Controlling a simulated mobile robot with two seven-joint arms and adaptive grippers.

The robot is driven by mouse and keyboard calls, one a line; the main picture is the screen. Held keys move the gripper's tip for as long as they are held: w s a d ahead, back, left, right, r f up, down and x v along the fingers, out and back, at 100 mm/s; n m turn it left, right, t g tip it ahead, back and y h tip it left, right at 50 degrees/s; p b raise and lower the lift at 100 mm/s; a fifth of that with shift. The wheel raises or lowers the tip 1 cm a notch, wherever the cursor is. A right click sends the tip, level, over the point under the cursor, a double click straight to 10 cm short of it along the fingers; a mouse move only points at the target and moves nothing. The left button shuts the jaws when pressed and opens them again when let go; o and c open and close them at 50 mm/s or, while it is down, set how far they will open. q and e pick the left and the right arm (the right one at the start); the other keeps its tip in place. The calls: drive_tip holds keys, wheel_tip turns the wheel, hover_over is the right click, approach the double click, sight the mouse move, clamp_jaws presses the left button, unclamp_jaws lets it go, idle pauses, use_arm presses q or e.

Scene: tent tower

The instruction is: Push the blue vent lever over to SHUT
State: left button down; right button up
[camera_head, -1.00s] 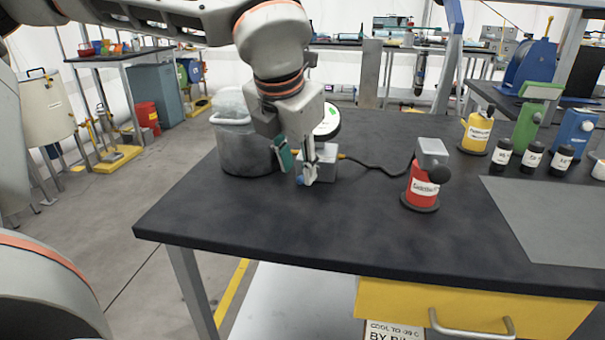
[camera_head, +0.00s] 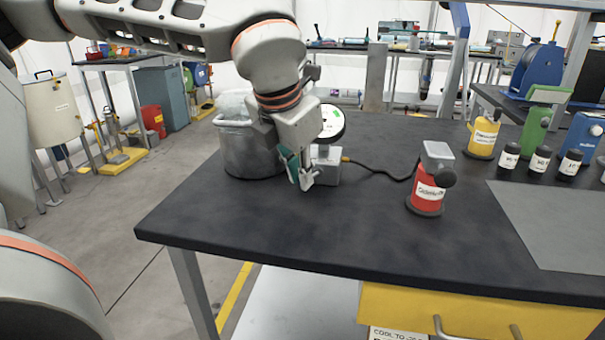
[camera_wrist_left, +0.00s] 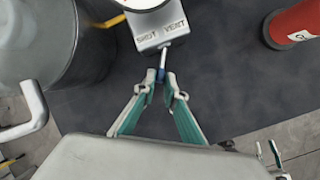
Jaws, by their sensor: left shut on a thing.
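The vent lever shows in the left wrist view as a short pale rod with a blue end (camera_wrist_left: 160,75). It comes out of a grey box (camera_wrist_left: 152,40) marked SHUT on the left and VENT on the right, and points toward my gripper between the two labels. My left gripper (camera_head: 305,183) is shut on the lever's blue end, with a fingertip on each side in the wrist view (camera_wrist_left: 160,82). In the head view the fingers hide the lever, and the grey box (camera_head: 328,170) stands just behind them. My right gripper is not in view.
A metal pot (camera_head: 245,150) stands close to the left of the gripper. A round white gauge (camera_head: 331,122) sits by the box. A black cable (camera_head: 385,171) runs right toward a red bottle (camera_head: 426,192). The black table's (camera_head: 280,225) front is clear.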

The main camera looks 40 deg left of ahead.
use_arm(q)
drive_tip(key=shift+a+m, duration=0.35)
drive_tip(key=shift+m, duration=0.25)
drive_tip(key=shift+h, duration=0.3)
drive_tip(key=c, duration=2.1)
unclamp_jaws()
drive_tip(key=shift+s+r, duration=0.15)
drive_tip(key=shift+r, duration=0.4)
drive_tip(key=v, duration=1)
drive_tip(key=shift+s+r, duration=0.3)
drive_tip(key=shift+s, duration=0.1)
drive_tip(key=shift+r, duration=0.1)
